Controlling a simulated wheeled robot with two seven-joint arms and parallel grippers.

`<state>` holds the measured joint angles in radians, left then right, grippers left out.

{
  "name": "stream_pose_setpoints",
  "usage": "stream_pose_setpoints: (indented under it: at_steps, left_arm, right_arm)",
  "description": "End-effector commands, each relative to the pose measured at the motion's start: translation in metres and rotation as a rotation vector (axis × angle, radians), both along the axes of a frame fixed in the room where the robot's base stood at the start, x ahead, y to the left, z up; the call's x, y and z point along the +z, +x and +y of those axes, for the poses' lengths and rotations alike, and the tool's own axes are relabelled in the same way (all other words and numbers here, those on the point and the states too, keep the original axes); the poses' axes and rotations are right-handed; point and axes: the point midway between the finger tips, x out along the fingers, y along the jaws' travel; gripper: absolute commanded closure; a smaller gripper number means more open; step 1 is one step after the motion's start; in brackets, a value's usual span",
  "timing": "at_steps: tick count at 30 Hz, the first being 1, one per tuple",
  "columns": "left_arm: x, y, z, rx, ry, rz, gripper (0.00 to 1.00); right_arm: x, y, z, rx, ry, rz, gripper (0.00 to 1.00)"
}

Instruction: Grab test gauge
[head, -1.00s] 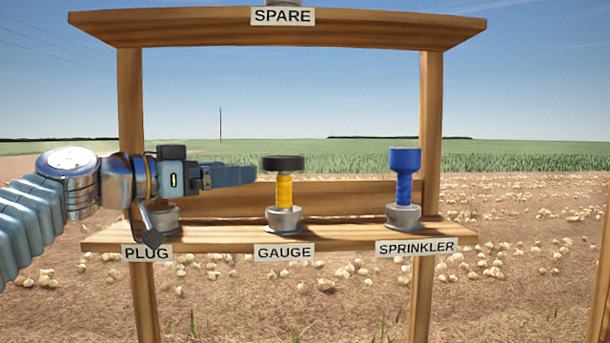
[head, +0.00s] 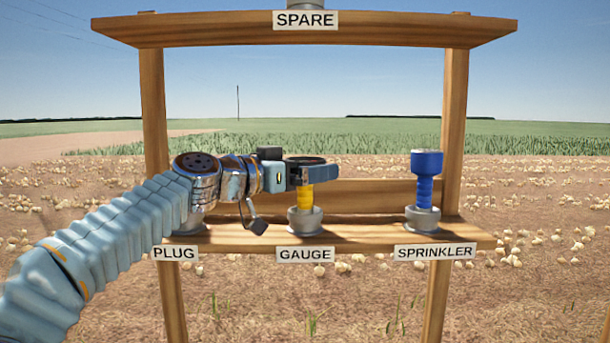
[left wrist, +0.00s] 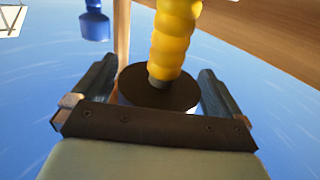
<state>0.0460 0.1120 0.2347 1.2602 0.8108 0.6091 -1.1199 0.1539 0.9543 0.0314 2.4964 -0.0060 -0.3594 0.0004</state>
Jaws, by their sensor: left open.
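The test gauge has a yellow ribbed stem (head: 306,196) and a dark round head, and stands upright in a grey holder (head: 305,220) above the GAUGE label. My left gripper (head: 325,174) is level with the head, its fingers reaching around it. In the left wrist view the picture is upside down: the dark head (left wrist: 158,92) sits between the two open fingers, with a visible gap at the right finger, and the yellow stem (left wrist: 173,40) extends up. My right gripper is not in view.
A blue sprinkler (head: 425,180) stands in its holder at the right of the wooden shelf (head: 370,238). The PLUG holder at left is partly hidden by my arm. An upper board (head: 400,30) labelled SPARE spans above. Wooden posts (head: 455,120) flank the shelf.

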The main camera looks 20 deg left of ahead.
Motion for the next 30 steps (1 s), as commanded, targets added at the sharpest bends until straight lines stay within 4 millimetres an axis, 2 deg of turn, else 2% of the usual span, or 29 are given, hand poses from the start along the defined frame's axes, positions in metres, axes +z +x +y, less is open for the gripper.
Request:
stream_pose_setpoints:
  at_steps: [2, 13, 23, 28, 30]
  left_arm:
    - [0.000, 0.000, 0.000, 0.000, 0.000, 0.000, 0.00]
    - [0.000, 0.000, 0.000, 0.000, 0.000, 0.000, 0.54]
    - [0.005, -0.001, 0.000, 0.000, 0.000, -0.003, 0.54]
    - [0.024, 0.000, -0.001, -0.002, 0.000, -0.005, 0.54]
    - [0.037, -0.003, 0.000, -0.001, -0.001, -0.007, 0.54]
  right_arm:
    - [-0.001, 0.000, 0.000, 0.000, 0.000, 0.000, 0.57]
    - [-0.001, 0.000, 0.000, 0.000, 0.000, 0.000, 0.57]
    - [0.001, 0.000, 0.000, 0.000, 0.000, 0.000, 0.57]
    - [0.004, 0.000, 0.000, 0.001, 0.000, 0.001, 0.57]
    - [0.005, 0.000, 0.000, 0.001, 0.000, 0.001, 0.57]
